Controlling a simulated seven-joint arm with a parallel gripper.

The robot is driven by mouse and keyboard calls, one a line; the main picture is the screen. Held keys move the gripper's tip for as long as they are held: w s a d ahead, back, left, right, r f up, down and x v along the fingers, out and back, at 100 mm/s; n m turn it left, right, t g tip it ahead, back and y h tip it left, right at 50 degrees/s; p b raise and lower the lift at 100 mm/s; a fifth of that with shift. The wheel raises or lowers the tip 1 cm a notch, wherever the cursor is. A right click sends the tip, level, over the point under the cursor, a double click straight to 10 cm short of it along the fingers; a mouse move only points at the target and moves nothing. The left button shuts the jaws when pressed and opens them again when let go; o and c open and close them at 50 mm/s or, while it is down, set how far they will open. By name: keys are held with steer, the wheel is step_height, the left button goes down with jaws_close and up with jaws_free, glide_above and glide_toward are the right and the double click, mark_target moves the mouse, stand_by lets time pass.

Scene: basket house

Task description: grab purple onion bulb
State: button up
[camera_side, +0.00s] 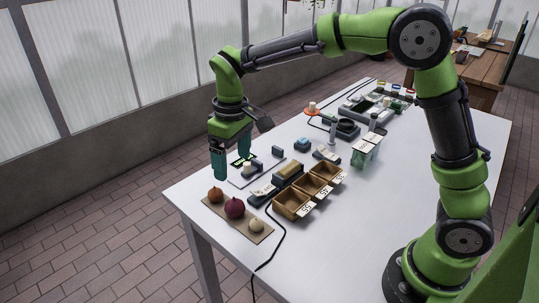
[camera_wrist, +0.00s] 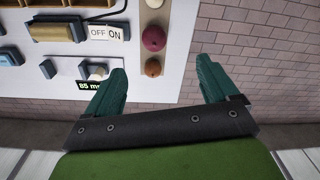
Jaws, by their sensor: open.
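The purple onion bulb (camera_side: 234,208) sits in the middle of a row of three bulbs on a brown board (camera_side: 259,236) at the table's near left end. It also shows in the wrist view (camera_wrist: 154,39) above the gap between my fingers. A brown-orange bulb (camera_side: 215,194) is to its left and a pale bulb (camera_side: 256,226) to its right. My gripper (camera_side: 232,168) is open and empty, above the table and behind the bulbs in the side view. Its two teal fingers are spread in the wrist view (camera_wrist: 164,82), with the brown bulb (camera_wrist: 152,68) nearest them.
Several small wooden boxes (camera_side: 292,204) stand right of the board. A scale-like device (camera_side: 243,177) lies below my gripper, and a black cable (camera_side: 275,240) hangs over the table's front edge. The white table (camera_side: 380,195) is clear toward the right.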

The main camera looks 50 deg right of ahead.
steer(key=w+r+n, duration=0.1)
steer(key=w, duration=0.1)
glide_toward(234, 203)
steer(key=f, duration=0.5)
steer(key=shift+w+a+f, duration=0.2)
steer(key=shift+w+f, duration=0.1)
steer(key=shift+w, duration=0.1)
steer(key=shift+d+f, duration=0.15)
steer(key=shift+f, duration=1.15)
steer(key=shift+d+f, duration=0.2)
steer(key=shift+f, duration=1.15)
steer(key=shift+c, duration=0.4)
steer(key=c, duration=1.1)
steer(key=shift+r, duration=0.1)
